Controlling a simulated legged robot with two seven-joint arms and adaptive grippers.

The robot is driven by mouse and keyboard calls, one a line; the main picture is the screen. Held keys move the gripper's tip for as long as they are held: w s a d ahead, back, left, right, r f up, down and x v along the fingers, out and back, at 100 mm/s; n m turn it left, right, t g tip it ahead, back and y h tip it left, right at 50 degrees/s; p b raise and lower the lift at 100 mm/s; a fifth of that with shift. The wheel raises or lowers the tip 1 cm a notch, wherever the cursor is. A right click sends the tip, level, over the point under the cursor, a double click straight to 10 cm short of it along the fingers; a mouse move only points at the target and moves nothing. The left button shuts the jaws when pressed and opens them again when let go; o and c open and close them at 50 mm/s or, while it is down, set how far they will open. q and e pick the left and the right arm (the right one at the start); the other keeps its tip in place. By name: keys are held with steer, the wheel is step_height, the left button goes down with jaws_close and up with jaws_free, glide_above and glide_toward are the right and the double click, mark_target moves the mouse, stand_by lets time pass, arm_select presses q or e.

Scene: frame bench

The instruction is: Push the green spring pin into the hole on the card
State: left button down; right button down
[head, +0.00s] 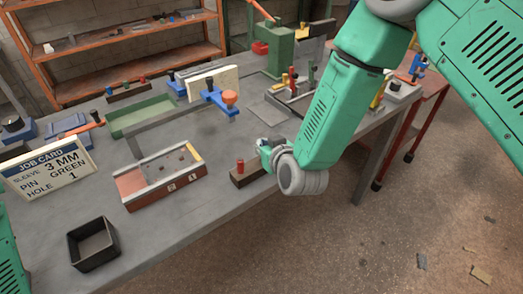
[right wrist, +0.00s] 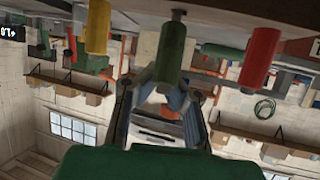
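The job card (head: 47,168) at the left of the bench reads sleeve 3 mm, pin green, hole 1. A red-and-grey frame (head: 150,200) with small number labels lies in the middle; its holes are too small to read. The green spring pin (right wrist: 173,48) shows in the right wrist view between the fingers of my right gripper (right wrist: 166,90). The pads appear shut on the end of its green body, and a thin metal shank shows beyond. In the head view my right gripper (head: 268,149) is beside the dark pin block (head: 248,175). My left gripper is out of view.
A black open box (head: 93,243) stands near the front edge. A green tray (head: 142,118) and a blue clamp (head: 212,96) stand behind the frame.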

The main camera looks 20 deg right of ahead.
step_height(320, 180, up, 6)
steer(key=shift+a+r, duration=0.1)
steer(key=shift+a, duration=0.05)
steer(key=shift+a+r, duration=0.4)
steer(key=shift+r, duration=0.05)
steer(key=c, duration=2.1)
jaws_free()
steer(key=shift+d, duration=0.25)
steer(key=o, duration=1.6)
steer(key=shift+d, duration=0.35)
steer(key=shift+o, duration=0.2)
steer(key=shift+a, duration=0.1)
